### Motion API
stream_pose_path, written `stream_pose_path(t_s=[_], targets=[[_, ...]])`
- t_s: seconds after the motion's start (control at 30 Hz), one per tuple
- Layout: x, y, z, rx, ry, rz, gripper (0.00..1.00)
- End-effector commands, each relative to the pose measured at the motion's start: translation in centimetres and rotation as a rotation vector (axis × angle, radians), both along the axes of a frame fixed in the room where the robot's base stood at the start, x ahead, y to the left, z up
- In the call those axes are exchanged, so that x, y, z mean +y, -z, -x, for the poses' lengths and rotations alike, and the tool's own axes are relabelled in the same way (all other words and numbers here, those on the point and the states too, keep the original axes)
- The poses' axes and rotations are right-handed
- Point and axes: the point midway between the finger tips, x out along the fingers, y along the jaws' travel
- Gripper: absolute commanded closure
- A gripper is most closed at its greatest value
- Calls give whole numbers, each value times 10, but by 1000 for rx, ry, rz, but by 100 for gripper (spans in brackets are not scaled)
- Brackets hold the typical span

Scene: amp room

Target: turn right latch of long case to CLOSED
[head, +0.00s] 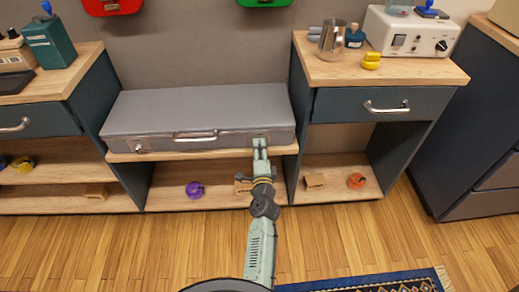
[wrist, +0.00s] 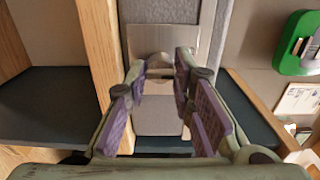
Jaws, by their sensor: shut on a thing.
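The long grey case (head: 200,108) lies shut on the middle shelf, with its handle (head: 195,136) on the front face. A left latch (head: 141,147) shows near the front's left end. My gripper (head: 261,146) reaches the right end of the front, at the right latch, and covers most of it in the head view. In the wrist view the case's front runs as a grey band up the picture. My gripper (wrist: 160,70) has its purple-padded fingers on either side of the metal right latch (wrist: 158,60), shut on it. I cannot tell the latch's exact angle or read any marking.
The wooden shelf edge (wrist: 100,50) runs close along the case. A cabinet with a drawer handle (head: 386,107) stands to the right. A purple thing (head: 195,189) and an orange thing (head: 356,181) lie on the lower shelves. The floor in front is clear except for a blue rug (head: 385,284).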

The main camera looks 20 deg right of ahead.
Motion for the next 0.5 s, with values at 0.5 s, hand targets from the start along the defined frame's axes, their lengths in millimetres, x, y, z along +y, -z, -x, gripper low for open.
stream_pose_path(t_s=[0.5], targets=[[0, -2, -1, -2, 0, 6, 70]])
